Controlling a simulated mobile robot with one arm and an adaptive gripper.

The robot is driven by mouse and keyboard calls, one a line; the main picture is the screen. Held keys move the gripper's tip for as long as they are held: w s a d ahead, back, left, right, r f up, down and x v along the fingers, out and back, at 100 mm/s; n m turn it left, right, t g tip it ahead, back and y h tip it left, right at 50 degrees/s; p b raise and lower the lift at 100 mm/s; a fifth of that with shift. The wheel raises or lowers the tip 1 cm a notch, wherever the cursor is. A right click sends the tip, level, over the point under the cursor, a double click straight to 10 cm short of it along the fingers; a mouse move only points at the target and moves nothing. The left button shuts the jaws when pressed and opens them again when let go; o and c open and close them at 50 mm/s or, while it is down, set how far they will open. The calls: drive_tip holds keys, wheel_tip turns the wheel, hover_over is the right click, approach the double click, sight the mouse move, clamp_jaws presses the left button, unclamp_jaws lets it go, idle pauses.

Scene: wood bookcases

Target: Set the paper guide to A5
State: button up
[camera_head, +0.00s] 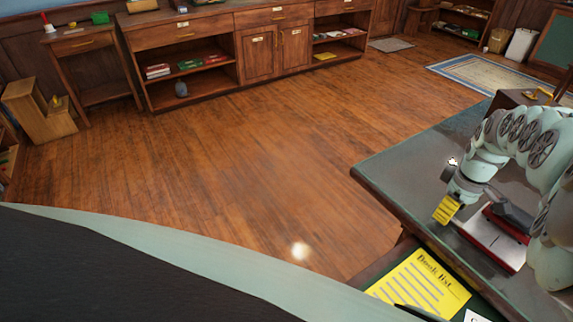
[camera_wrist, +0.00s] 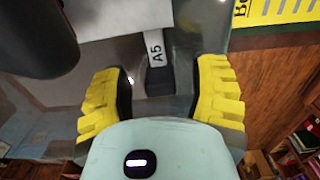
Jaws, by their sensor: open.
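A desk device with a pale base (camera_head: 492,243) and a dark and red upper part (camera_head: 512,217) sits on the desk, beside my gripper (camera_head: 446,209). In the wrist view, a pale strip (camera_wrist: 159,22) ends in a white tag marked A5 (camera_wrist: 155,50), with a dark grey block (camera_wrist: 158,80) just below it. The strip and block look like the paper guide, though I cannot be sure. My gripper (camera_wrist: 161,95) is open, its yellow fingers on either side of the block with gaps showing. A dark rounded part (camera_wrist: 38,40) fills the upper left.
The dark desk top (camera_head: 400,165) is clear to the left and behind my gripper. A yellow book list sheet (camera_head: 420,283) lies near the front; it also shows in the wrist view (camera_wrist: 285,10). Wooden cabinets (camera_head: 190,60) stand across the open floor.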

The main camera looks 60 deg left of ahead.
drive_tip(key=shift+w+a+r, duration=0.1)
drive_tip(key=shift+r, duration=0.85)
wheel_tip(320, 180, up, 10)
